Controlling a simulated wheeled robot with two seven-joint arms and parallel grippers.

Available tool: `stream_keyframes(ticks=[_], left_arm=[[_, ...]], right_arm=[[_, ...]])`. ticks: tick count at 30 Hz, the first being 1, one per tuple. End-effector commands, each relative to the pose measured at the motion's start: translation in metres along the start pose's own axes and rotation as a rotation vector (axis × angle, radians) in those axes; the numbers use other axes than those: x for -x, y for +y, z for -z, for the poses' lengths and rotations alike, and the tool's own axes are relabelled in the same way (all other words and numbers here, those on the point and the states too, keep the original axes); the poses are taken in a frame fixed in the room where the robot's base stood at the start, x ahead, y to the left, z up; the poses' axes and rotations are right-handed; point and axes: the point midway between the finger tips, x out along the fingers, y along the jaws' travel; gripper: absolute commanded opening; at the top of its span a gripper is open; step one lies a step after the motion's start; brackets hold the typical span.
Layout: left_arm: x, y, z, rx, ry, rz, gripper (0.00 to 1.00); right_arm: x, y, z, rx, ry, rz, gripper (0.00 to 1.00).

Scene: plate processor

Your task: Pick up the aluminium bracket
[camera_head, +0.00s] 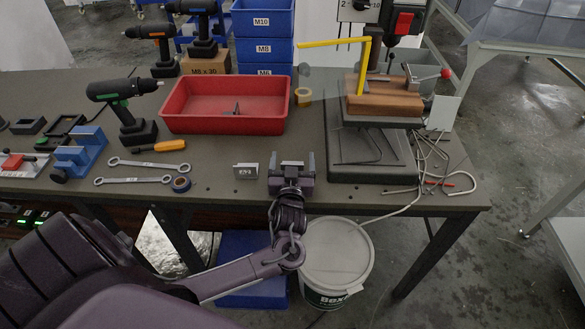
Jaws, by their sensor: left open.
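A small silvery metal piece (245,170), which looks like the aluminium bracket, lies on the grey-brown workbench near its front edge. My left gripper (291,160) is just to the right of it, at the bench's front edge, with its fingers pointing away from me. The fingers are open, one on each side of a light grey patch; I cannot tell whether that patch is a part or the gripper itself. A small dark angled piece (237,109) lies in the red tray (188,122). My right gripper is not in view.
A drill press base (370,172) with loose cables stands to the right. Blue bins (262,25) and drills are behind. A white bucket (337,252) stands below the front edge.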

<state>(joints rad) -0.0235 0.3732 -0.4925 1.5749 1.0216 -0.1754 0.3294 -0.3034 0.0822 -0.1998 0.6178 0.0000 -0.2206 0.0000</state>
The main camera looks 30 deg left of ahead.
Motion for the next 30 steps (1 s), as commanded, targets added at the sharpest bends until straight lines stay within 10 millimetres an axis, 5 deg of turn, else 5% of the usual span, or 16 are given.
stream_keyframes(ticks=[5,16,24,30], left_arm=[[0.0,0.0,0.0,0.0,-0.001,0.0,0.79],[0.001,0.0,0.0,0.0,-0.001,0.0,0.3],[0.001,0.0,0.004,0.002,0.0,0.0,0.3],[0.001,0.0,0.036,0.004,0.001,-0.001,0.3]], right_arm=[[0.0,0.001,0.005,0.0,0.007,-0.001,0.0],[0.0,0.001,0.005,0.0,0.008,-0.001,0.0],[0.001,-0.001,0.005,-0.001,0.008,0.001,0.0],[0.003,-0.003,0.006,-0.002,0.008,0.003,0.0]])
